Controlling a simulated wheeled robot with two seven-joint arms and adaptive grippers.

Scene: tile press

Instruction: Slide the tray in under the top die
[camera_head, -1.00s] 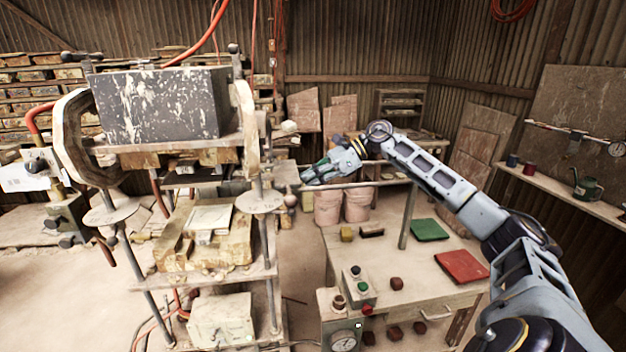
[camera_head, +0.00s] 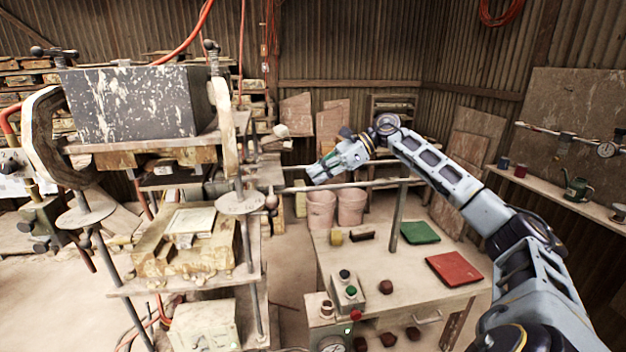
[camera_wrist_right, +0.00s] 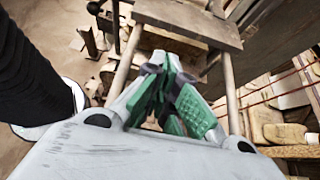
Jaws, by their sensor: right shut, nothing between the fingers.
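The press's dark, paint-spattered block (camera_head: 135,103) stands at the left, with the wooden top die (camera_head: 140,158) beneath it. Below lies a wooden block bearing a pale square tile (camera_head: 190,221). Two rails (camera_head: 352,187) run from the press to a post at the right. In the wrist view a flat plate, seemingly the tray (camera_wrist_right: 190,22), lies between the rails beyond my fingertips. My right gripper (camera_head: 318,174) is at the rails, right of the press. Its green fingers (camera_wrist_right: 172,92) are shut and empty, apart from the plate. My left gripper is out of view.
A workbench (camera_head: 375,265) stands right of the press with a green tile (camera_head: 420,232), a red tile (camera_head: 455,268) and a button box (camera_head: 347,290). Pink buckets (camera_head: 350,208) stand behind it. The floor between press and bench is clear.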

